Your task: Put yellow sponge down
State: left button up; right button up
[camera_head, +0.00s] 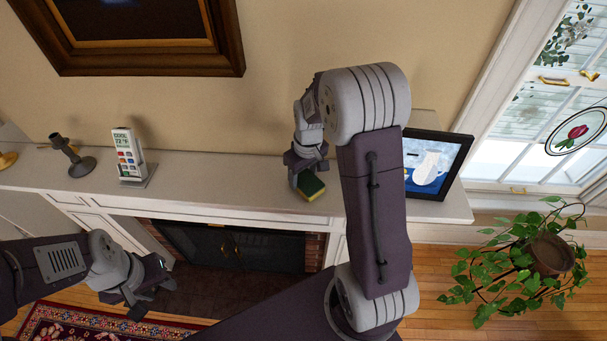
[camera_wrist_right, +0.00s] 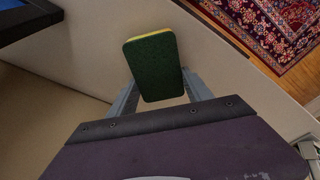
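The yellow sponge (camera_head: 311,187) has a dark green scouring face and a thin yellow edge. In the head view it is at the white mantel shelf (camera_head: 232,178), near its front edge. My right gripper (camera_head: 307,178) points down at it. In the right wrist view the sponge (camera_wrist_right: 155,66) sits between the two grey fingers (camera_wrist_right: 160,82), which appear to touch its sides. I cannot tell whether its underside touches the shelf. My left gripper (camera_head: 155,286) hangs low in front of the fireplace, with no object visible in it.
On the mantel are a small thermostat-like display (camera_head: 129,155) and a dark candlestick (camera_head: 72,157) at left, and a blue framed picture (camera_head: 433,166) at right, partly behind my right arm. The shelf between display and sponge is clear. A potted plant (camera_head: 549,256) is at right.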

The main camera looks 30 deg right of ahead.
aim_at(306, 181)
jog(key=o, duration=0.4)
jog(key=shift+s, duration=0.1)
jog(key=shift+c, duration=0.2)
jog(key=shift+r, duration=0.25)
notch_tip(306, 181, up, 11)
jog(key=s+b, duration=0.1)
jog(key=s+a+f+m, duration=0.2)
jog(key=s+a+f, duration=0.5)
jog(key=s+f, duration=0.4)
jog(key=shift+s+f+m, duration=0.3)
jog(key=shift+s, duration=0.75)
